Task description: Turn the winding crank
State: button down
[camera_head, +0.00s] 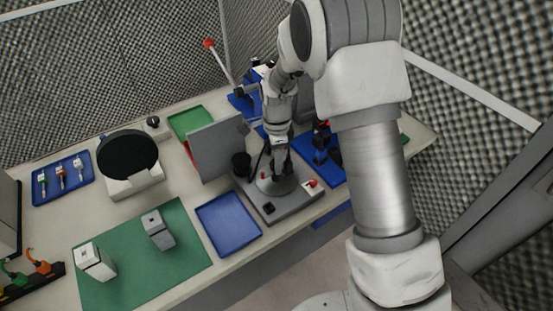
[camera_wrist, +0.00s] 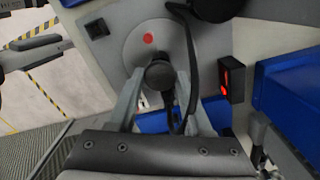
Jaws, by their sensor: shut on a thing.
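The winding crank sits on a grey base unit (camera_head: 285,209) near the table's front edge. Its round grey disc (camera_head: 275,186) lies beneath my gripper (camera_head: 277,166). In the wrist view the disc (camera_wrist: 133,45) carries a red dot, and a dark round knob (camera_wrist: 158,74) stands between the fingers. My gripper (camera_wrist: 160,84) is shut on this knob. The knob's lower part and much of the crank arm are hidden in the head view.
An empty blue tray (camera_head: 228,222) lies left of the base. A blue board (camera_head: 331,174) with dark parts is at right. Foam walls surround the table.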

jog(key=shift+n, duration=0.5)
jog(key=shift+n+b, duration=0.8)
jog(key=shift+n, duration=1.1)
jog(key=shift+n+b, duration=0.6)
jog(key=shift+n, duration=2)
jog(key=shift+n+b, duration=0.4)
jog(key=shift+n, duration=6.6)
jog(key=shift+n+p, duration=0.45)
jog(key=shift+n, duration=1.65)
jog(key=shift+n+p, duration=0.55)
jog(key=shift+n, duration=1.35)
jog(key=shift+n+p, duration=0.55)
jog(key=shift+n, duration=1.15)
